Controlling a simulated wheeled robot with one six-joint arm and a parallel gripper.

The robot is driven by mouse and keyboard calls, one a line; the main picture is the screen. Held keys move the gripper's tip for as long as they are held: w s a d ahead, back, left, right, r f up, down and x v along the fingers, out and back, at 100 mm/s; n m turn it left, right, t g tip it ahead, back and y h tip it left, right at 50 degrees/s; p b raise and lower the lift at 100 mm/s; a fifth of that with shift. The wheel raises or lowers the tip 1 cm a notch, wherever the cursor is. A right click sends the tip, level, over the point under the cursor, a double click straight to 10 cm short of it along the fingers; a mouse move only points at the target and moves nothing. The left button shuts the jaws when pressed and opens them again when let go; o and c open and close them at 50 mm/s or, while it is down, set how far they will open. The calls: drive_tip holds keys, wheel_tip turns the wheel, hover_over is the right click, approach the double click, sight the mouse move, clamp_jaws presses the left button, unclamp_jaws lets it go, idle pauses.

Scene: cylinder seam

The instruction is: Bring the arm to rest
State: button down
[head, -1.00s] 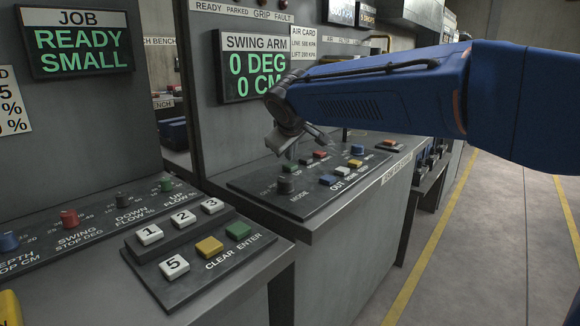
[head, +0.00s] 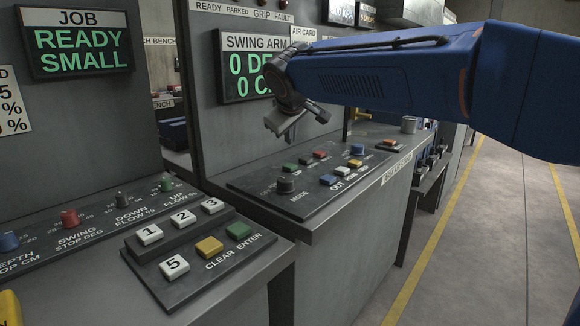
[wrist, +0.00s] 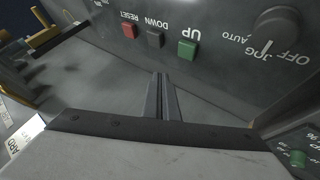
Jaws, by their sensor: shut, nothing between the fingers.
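My blue arm (head: 390,78) reaches in from the right in the head view, in front of the swing arm cabinet. My gripper (head: 284,130) hangs above the back of the swing arm control panel (head: 255,183), clear of its buttons. In the wrist view the two fingers (wrist: 162,98) lie together with nothing between them. The wrist view shows the panel upside down, with a green UP button (wrist: 188,50), a grey DOWN button, a red RESET button (wrist: 129,31) and a mode knob (wrist: 277,24).
The swing arm display (head: 240,62) is partly hidden behind my arm. A job display (head: 75,42) reads READY SMALL. A keypad (head: 205,250) with several keys stands in front. Open floor lies at the right.

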drive_tip(key=shift+r, duration=0.15)
drive_tip(key=shift+d, duration=0.1)
drive_tip(key=s+d+f, duration=0.1)
drive_tip(key=d, duration=0.2)
drive_tip(key=s+d+f+m, duration=0.1)
drive_tip(key=s+d, duration=0.1)
drive_tip(key=d, duration=0.2)
drive_tip(key=s+d+m+g, duration=0.1)
drive_tip(key=s+d, duration=0.1)
drive_tip(key=d, duration=0.1)
drive_tip(key=shift+s+d+f+h, duration=0.25)
drive_tip(key=shift+d+f+h, duration=0.05)
drive_tip(key=shift+d+f, duration=0.1)
drive_tip(key=s+d+f+m+g, duration=0.1)
drive_tip(key=s+d+f, duration=0.2)
drive_tip(key=s+d, duration=0.25)
drive_tip(key=s+d+f+m, duration=0.2)
drive_tip(key=s+d+f, duration=0.1)
drive_tip(key=s+d, duration=0.25)
drive_tip(key=s+d+f+m+g, duration=0.1)
drive_tip(key=s+d+f+m, duration=0.1)
drive_tip(key=s+d+f, duration=0.3)
drive_tip(key=s+d+f+m+g, duration=0.1)
drive_tip(key=s+d+f, duration=0.4)
drive_tip(key=s+f, duration=0.7)
drive_tip(key=s+m, duration=0.1)
drive_tip(key=s, duration=0.4)
drive_tip(key=shift+d+f+m, duration=0.2)
drive_tip(key=shift+f+m, duration=0.05)
drive_tip(key=shift+m, duration=0.15)
